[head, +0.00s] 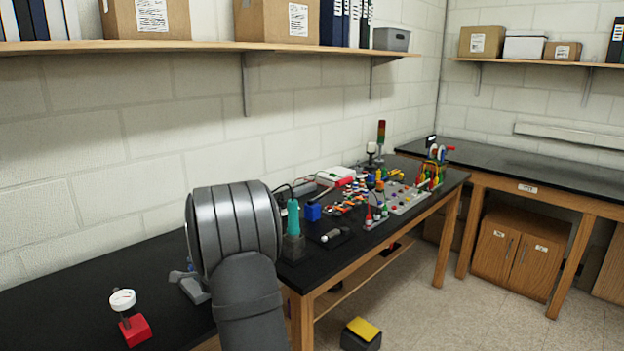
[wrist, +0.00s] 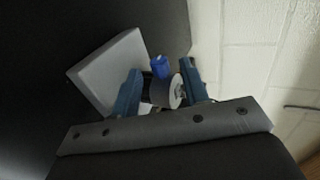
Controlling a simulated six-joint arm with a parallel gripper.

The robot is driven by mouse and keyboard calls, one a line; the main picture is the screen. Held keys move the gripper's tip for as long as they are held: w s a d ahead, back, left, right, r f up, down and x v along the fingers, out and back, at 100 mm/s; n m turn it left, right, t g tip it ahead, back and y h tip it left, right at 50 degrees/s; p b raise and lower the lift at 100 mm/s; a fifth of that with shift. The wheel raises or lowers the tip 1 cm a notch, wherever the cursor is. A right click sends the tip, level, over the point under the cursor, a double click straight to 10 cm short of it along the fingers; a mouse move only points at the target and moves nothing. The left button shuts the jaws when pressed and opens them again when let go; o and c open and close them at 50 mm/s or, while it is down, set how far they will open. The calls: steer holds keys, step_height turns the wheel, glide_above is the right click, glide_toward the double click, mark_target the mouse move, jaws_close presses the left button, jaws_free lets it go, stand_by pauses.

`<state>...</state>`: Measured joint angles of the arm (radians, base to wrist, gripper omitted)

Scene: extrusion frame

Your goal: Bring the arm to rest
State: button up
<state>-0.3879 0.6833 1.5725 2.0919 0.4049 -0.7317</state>
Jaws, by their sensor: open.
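My gripper (wrist: 160,88) shows in the wrist view with two blue fingers spread apart. A white disc-shaped part (wrist: 176,92) shows in the gap between them; I cannot tell how far beyond the fingertips it lies. A small blue block (wrist: 160,67) shows just past the gap, and a light grey block (wrist: 108,70) lies to the left by the left finger. In the head view my thick grey arm fills the lower middle and hides part of the bench; the fingers are not clearly visible there.
A black bench (head: 60,290) runs along the wall. A red-based stand with a white round top (head: 123,301) is at front left. A teal-handled tool (head: 293,217), a blue block (head: 312,211) and several small coloured parts are right of my arm. A shelf (head: 220,46) hangs above.

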steer(key=v, duration=1.7)
steer(key=x, duration=1.7)
steer(key=shift+w+a+f, duration=0.1)
steer(key=shift+w+a, duration=0.1)
steer(key=shift+a, duration=0.05)
steer(key=shift+s, duration=0.1)
steer(key=shift+g, duration=0.4)
steer(key=shift+w+a+r+g+h, duration=0.15)
steer(key=shift+r+g+h, duration=0.25)
steer(key=shift+g+h, duration=0.5)
steer(key=shift+s+d+r, duration=0.25)
steer(key=shift+d+r, duration=0.15)
steer(key=shift+o, duration=0.2)
